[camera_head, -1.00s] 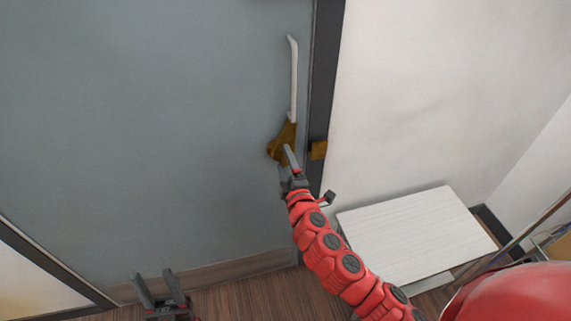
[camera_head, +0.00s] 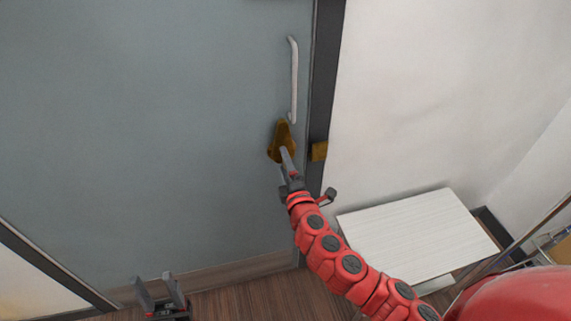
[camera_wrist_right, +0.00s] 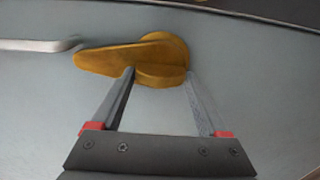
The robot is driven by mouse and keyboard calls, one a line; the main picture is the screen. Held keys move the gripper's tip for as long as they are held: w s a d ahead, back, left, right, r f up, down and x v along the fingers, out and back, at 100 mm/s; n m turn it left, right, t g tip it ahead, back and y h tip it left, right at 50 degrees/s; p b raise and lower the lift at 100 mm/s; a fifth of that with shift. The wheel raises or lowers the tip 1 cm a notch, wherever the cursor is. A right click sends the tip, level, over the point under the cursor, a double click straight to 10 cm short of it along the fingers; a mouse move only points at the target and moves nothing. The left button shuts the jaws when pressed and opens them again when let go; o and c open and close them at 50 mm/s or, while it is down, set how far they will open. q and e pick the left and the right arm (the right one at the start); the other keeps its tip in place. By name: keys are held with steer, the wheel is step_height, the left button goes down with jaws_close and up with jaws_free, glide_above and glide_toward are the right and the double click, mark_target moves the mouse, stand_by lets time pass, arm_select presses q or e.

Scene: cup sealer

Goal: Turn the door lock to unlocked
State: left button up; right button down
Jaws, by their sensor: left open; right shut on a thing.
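The door lock (camera_head: 281,133) is a brass-coloured turn piece on the grey-blue door (camera_head: 150,120), near its right edge and below the pale handle. Its narrow end points up, leaning slightly left of the handle's line. In the right wrist view the lock (camera_wrist_right: 110,58) has a long tapered arm pointing left and a round base. My right gripper (camera_head: 285,160) is shut on the lock's knob, with one finger on each side (camera_wrist_right: 161,76); the finger ends are partly hidden. My left gripper (camera_head: 155,282) is open and empty, low at the left.
A straight pale handle (camera_head: 294,80) stands above the lock. A brass plate (camera_head: 319,151) sits on the dark door frame (camera_head: 323,80) to the right. A white table (camera_head: 415,235) stands by the wall at the lower right. Wooden floor (camera_head: 260,297) shows below.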

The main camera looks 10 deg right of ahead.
jaws_free()
steer(key=s+p, duration=0.2)
steer(key=s, duration=1.5)
steer(key=shift+s+d+p, duration=0.2)
steer(key=shift+d+p, duration=0.1)
steer(key=shift+p, duration=0.1)
